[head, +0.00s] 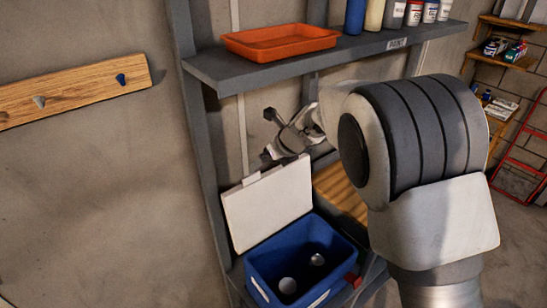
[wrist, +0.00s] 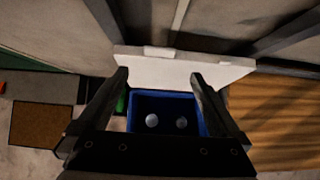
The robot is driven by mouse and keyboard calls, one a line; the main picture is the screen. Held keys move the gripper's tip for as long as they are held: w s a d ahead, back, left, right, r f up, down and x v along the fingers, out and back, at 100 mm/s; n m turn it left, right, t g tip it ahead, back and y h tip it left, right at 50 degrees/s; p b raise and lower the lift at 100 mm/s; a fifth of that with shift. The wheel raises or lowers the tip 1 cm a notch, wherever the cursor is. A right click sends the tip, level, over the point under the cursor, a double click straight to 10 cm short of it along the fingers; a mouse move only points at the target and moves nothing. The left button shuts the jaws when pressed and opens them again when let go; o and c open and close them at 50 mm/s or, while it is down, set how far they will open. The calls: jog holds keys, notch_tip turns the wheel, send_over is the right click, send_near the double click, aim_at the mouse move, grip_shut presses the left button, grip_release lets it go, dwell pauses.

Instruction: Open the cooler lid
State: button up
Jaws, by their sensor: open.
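The blue cooler (head: 318,280) stands on a low shelf of the grey rack in the head view. Its white lid (head: 268,205) stands raised and tilted back, so the inside shows. Two pale round items lie inside. My gripper (head: 268,134) is open and empty, above and behind the raised lid, and appears apart from it. In the wrist view my gripper's fingers (wrist: 158,80) are spread wide, with the lid (wrist: 185,68) and the open cooler (wrist: 166,98) seen between and beyond them.
An orange tray (head: 280,42) and several bottles sit on the grey shelf (head: 330,62) above my gripper. A wooden surface (head: 342,193) lies beside the cooler. A wooden hook board (head: 75,92) hangs on the left wall.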

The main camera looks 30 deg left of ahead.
jog(key=shift+v, duration=2)
jog(key=s+d+r+n+b, duration=0.1)
jog(key=s+d+r+n, duration=0.15)
jog(key=d, duration=0.55)
jog(key=s+d+r+n+t+h, duration=0.1)
jog(key=d+r+n, duration=0.3)
jog(key=d, duration=0.4)
jog(key=s+d+r+n+b, duration=0.1)
jog(key=d+r+n, duration=0.25)
jog(key=d, duration=0.45)
jog(key=s+d+f+n+h+b, duration=0.1)
jog(key=s+d+n+h, duration=0.2)
jog(key=s+d+n, duration=0.3)
jog(key=s+d+f+n+t+h+b, duration=0.1)
jog(key=s+d+n, duration=0.5)
jog(key=s+d, duration=0.6)
jog(key=d+f+h, duration=0.1)
jog(key=d+h, duration=0.1)
jog(key=d, duration=0.1)
jog(key=shift+s+d+f+n+t, duration=0.15)
jog(key=shift+d+f+n+t, duration=0.15)
jog(key=shift+d, duration=0.05)
